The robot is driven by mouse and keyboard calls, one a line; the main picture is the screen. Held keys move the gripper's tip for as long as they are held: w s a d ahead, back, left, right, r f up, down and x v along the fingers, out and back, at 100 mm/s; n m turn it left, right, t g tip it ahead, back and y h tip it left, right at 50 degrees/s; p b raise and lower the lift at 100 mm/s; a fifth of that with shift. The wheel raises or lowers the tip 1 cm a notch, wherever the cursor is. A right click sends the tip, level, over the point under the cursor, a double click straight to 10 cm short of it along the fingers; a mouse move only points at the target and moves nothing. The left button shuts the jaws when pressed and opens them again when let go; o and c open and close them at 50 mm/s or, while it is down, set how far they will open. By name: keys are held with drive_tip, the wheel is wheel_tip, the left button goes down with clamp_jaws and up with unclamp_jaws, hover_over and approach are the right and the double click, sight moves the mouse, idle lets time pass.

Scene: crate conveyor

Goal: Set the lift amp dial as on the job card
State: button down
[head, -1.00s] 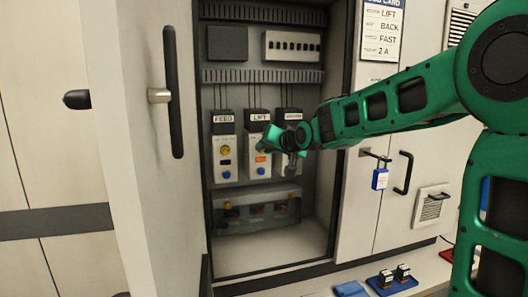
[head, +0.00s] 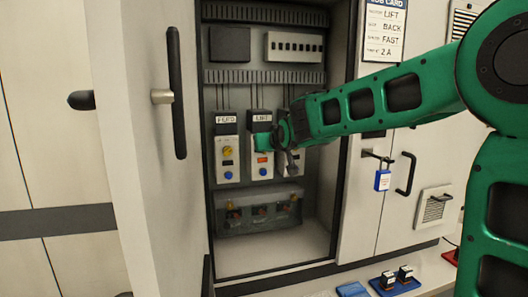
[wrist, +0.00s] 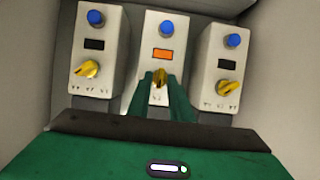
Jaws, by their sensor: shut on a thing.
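The lift unit (head: 261,172) is the middle of three units in the open cabinet, with an orange lit display and a blue button. Its yellow amp dial (wrist: 160,77) shows in the wrist view between my gripper's fingers. My gripper (wrist: 160,88) is shut on this dial; in the head view the gripper (head: 267,141) hides it. The dial's scale marks are too small to read. The job card (head: 385,28) hangs on the right door panel and reads LIFT, BACK, FAST, 2 A.
The feed unit (head: 227,160) stands to the left, and a third unit (head: 291,165) to the right, partly behind my arm. The open cabinet door (head: 150,190) stands at the left. A blue padlock (head: 382,181) hangs on the right.

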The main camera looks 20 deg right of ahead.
drive_tip(key=c, duration=1.9)
unclamp_jaws()
drive_tip(key=shift+w+f, duration=0.1)
drive_tip(key=shift+o, duration=0.2)
drive_tip(key=v, duration=1)
drive_tip(key=shift+s+r, duration=0.25)
drive_tip(key=shift+s, duration=0.05)
